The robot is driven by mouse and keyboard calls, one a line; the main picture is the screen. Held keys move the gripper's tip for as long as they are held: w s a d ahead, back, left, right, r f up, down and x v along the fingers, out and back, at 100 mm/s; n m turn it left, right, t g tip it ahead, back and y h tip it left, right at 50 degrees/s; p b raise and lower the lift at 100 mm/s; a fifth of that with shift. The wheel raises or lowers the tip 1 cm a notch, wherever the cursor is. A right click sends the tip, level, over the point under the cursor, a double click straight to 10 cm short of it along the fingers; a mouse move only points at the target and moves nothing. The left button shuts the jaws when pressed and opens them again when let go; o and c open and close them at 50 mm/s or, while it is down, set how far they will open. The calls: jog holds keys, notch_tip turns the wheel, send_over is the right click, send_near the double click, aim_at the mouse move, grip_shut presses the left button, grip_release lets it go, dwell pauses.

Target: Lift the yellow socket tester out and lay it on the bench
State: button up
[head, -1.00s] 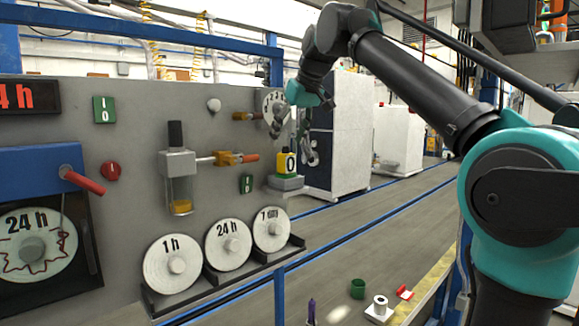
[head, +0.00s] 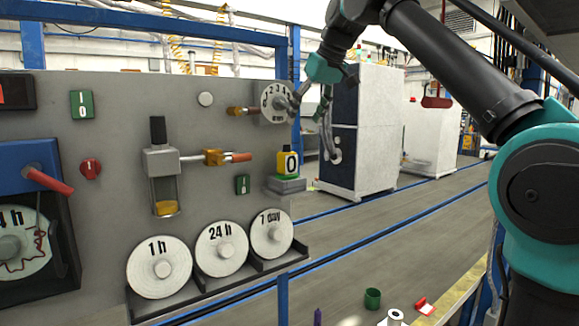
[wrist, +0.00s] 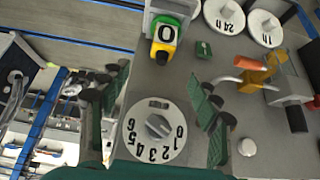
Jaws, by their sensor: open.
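The yellow socket tester (head: 288,162), marked with a black 0, stands upright on a grey block (head: 285,185) at the right edge of the grey panel. A green band shows at its foot. It also shows at the top of the wrist view (wrist: 165,38), in front of the grey block. My gripper (head: 312,112) is open and empty, above and a little right of the tester in the head view. In the wrist view my gripper (wrist: 160,88) has its fingers spread either side of a numbered dial (wrist: 155,130), with the tester beyond the fingertips.
The panel (head: 110,130) carries a handled valve (head: 215,157), a red knob (head: 91,170) and a rack of round timer discs (head: 221,247). At the bottom right are a green cup (head: 372,298), a white roll (head: 395,317) and a red item (head: 425,306).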

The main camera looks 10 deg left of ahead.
aim_at(289, 149)
jog(key=x, duration=0.8)
jog(key=shift+a+f, duration=0.1)
jog(key=shift+f, duration=0.15)
jog(key=x, duration=0.4)
jog(key=shift+a, duration=0.35)
jog(key=shift+w+a+f, duration=0.15)
jog(key=shift+a+f, duration=0.1)
jog(key=shift+f, duration=0.35)
jog(key=shift+c, duration=0.6)
jog(key=c, duration=1.2)
